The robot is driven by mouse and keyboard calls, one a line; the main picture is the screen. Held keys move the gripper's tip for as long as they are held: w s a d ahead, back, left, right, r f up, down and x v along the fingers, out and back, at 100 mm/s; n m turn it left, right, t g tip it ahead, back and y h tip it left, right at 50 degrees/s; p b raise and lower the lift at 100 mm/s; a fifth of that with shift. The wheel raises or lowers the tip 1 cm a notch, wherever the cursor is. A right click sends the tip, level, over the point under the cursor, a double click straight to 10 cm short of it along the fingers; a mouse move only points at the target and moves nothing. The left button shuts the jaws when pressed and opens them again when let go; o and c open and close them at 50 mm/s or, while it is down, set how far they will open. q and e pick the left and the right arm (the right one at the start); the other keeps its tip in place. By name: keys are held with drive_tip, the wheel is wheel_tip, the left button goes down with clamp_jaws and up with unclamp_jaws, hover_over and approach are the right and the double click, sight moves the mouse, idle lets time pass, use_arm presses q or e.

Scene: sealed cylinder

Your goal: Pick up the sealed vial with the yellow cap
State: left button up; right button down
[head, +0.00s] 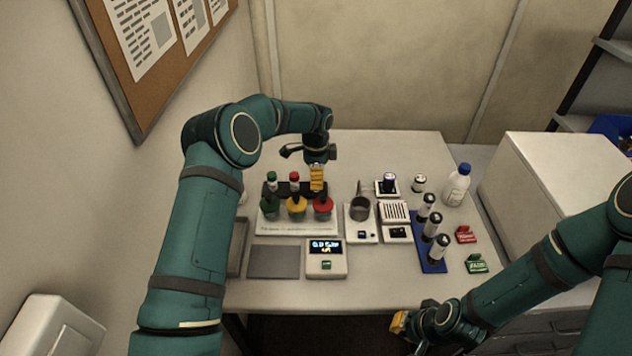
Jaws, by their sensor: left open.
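My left gripper (317,183) points down over the right end of a small black rack (283,188), its yellow-orange fingers open. Two vials stand in this rack, one with a green cap (272,176) and one with a red cap (294,177). I cannot make out the yellow-capped vial; the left gripper covers the rack's right end, and its fingers are of a similar colour. My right gripper (399,322) is low at the table's front edge, away from the rack; its finger opening is not clear.
Green (270,207), yellow (297,207) and red (323,206) holders stand before the rack. The table's back is clear.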

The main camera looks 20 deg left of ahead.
use_arm(q)
wheel_tip(320, 180, down, 2)
drive_tip(key=shift+f, duration=0.25)
drive_tip(key=shift+c, duration=0.2)
clamp_jaws()
drive_tip(key=shift+r, duration=0.15)
